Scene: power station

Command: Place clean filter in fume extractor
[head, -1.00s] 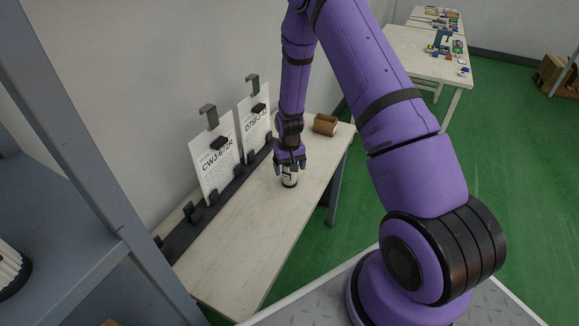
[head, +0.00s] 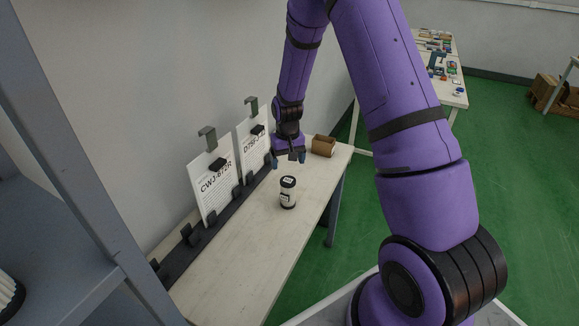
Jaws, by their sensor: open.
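A small upright cylinder (head: 288,192), white with black top and bottom bands, stands alone on the pale wooden table; it may be the filter, but I cannot tell. My gripper (head: 289,161) is open and empty, above the table behind the cylinder and apart from it. A white ribbed cylinder with a dark rim (head: 10,294), cut off by the left edge, sits on the grey shelf and looks like a filter. I cannot pick out a fume extractor.
Two sign boards (head: 212,184) lean by the wall behind a black hook rail (head: 206,236). An open brown box (head: 323,146) stands at the table's far end. A grey shelf frame (head: 90,190) blocks the left. The table's front (head: 235,270) is clear.

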